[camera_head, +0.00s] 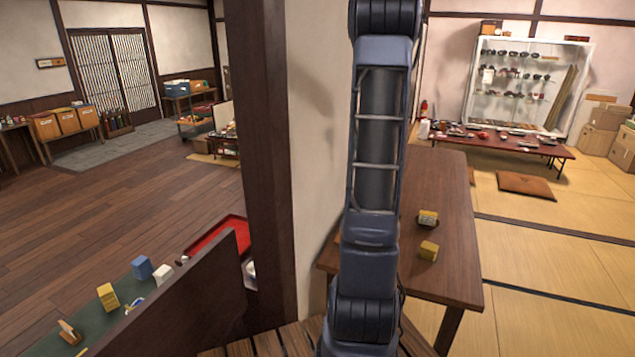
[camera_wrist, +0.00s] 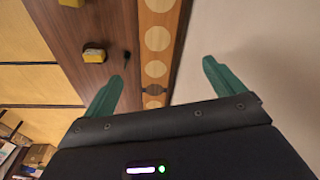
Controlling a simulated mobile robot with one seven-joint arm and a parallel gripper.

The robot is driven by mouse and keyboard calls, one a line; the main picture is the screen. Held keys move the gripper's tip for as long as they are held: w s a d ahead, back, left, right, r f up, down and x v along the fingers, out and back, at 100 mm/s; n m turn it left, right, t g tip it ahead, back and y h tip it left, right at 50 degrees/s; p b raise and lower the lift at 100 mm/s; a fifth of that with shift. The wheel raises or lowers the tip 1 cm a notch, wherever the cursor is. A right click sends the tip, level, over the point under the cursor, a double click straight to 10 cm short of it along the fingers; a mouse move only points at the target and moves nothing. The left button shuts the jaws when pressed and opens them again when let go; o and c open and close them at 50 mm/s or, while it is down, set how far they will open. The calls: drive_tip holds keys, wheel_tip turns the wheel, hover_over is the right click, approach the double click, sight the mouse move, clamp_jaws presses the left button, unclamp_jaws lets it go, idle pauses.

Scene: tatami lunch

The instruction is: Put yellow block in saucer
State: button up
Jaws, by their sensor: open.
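A yellow block (camera_head: 428,251) sits on the bare brown table, in front of a dark saucer (camera_head: 428,224). Another yellow block (camera_head: 428,215) is on that saucer. In the wrist view one yellow block (camera_wrist: 95,53) has a dark rim around it, and another yellow block (camera_wrist: 70,2) is cut off by the top edge. My gripper (camera_wrist: 163,70) is open with nothing between its green fingers. Both blocks lie left of its fingers in that view. In the head view my arm fills the middle, and I cannot make out the gripper.
The brown table (camera_head: 450,235) stands beside a pale wall (camera_head: 312,150) and a dark post (camera_head: 262,130). A green shelf at lower left holds a yellow block (camera_head: 108,296), a blue block (camera_head: 142,267) and a white block (camera_head: 163,274). A cushion (camera_head: 526,186) lies on the tatami.

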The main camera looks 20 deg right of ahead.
drive_tip(key=s+a+r+n, duration=0.1)
drive_tip(key=s+a+r, duration=0.1)
drive_tip(key=s+a, duration=0.35)
drive_tip(key=s+a+r+n+t, duration=0.1)
drive_tip(key=s+a+r, duration=0.15)
drive_tip(key=a, duration=0.55)
drive_tip(key=s+a+r+n, duration=0.1)
drive_tip(key=s+a+r, duration=0.2)
drive_tip(key=a, duration=0.4)
drive_tip(key=s+a+f+n+t, duration=0.1)
drive_tip(key=s+a, duration=0.5)
drive_tip(key=s, duration=0.3)
drive_tip(key=s+a+f+n, duration=0.1)
drive_tip(key=s+a+f, duration=0.1)
drive_tip(key=s+a, duration=0.5)
drive_tip(key=shift+s+a+n+t+y, duration=0.2)
drive_tip(key=shift+s+n+t+y, duration=0.15)
drive_tip(key=shift+s, duration=0.5)
